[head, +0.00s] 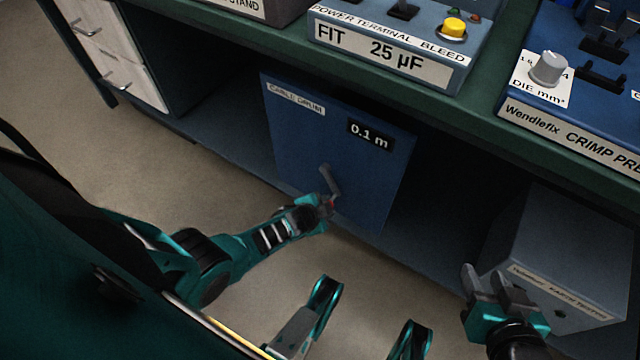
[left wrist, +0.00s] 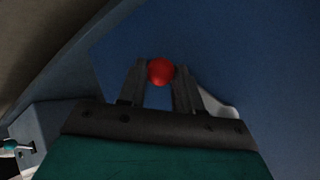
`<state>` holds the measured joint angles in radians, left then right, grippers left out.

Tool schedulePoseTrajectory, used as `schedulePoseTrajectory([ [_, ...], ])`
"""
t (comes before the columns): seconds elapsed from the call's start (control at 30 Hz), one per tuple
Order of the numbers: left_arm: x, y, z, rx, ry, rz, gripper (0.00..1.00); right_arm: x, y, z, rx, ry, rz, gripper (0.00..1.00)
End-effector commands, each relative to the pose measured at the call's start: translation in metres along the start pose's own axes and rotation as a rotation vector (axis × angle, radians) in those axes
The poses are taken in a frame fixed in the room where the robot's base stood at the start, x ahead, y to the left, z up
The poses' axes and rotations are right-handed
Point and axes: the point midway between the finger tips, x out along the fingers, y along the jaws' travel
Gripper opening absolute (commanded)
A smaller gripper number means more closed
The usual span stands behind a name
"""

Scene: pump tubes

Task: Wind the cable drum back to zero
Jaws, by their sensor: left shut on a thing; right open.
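The cable drum (head: 300,140) is a blue panel under the bench, with a "CABLE DRUM" label and a display (head: 369,136) reading 0.1 m. A grey crank (head: 328,180) sticks out of its face, its handle end pointing down. My left gripper (head: 327,204) is at that end. In the left wrist view its fingers are shut on the crank's red knob (left wrist: 160,71). My right gripper (head: 486,276) is open and empty at the lower right, in front of a grey box.
The green bench edge (head: 300,48) runs above the drum. On it stand a 25 µF terminal box (head: 390,60) and a blue crimp press (head: 570,130). The grey box (head: 570,240) is on the right under the bench. White drawers (head: 120,50) stand at left.

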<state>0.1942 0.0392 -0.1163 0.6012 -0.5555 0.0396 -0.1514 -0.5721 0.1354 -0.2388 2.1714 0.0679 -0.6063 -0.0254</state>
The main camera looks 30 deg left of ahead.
Motion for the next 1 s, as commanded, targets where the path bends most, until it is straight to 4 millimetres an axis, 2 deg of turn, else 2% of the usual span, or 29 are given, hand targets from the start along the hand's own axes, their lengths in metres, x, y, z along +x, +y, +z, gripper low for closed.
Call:
schedulePoseTrajectory([
  [0.03, -0.002, 0.007, -0.002, 0.000, -0.002, 0.009, 0.17, -0.001, 0.000, -0.001, 0.000, 0.000, 0.000, 0.43],
  [0.37, -0.003, 0.008, -0.002, 0.001, -0.005, 0.010, 0.17, -0.001, 0.000, -0.001, 0.000, 0.000, 0.001, 0.43],
  [0.63, -0.009, 0.013, -0.013, -0.001, -0.004, 0.011, 0.17, -0.004, 0.000, -0.008, -0.001, 0.004, 0.001, 0.43],
  [1.0, -0.009, 0.014, -0.015, 0.000, -0.006, 0.012, 0.17, -0.003, 0.001, -0.012, -0.003, 0.011, 0.002, 0.43],
])
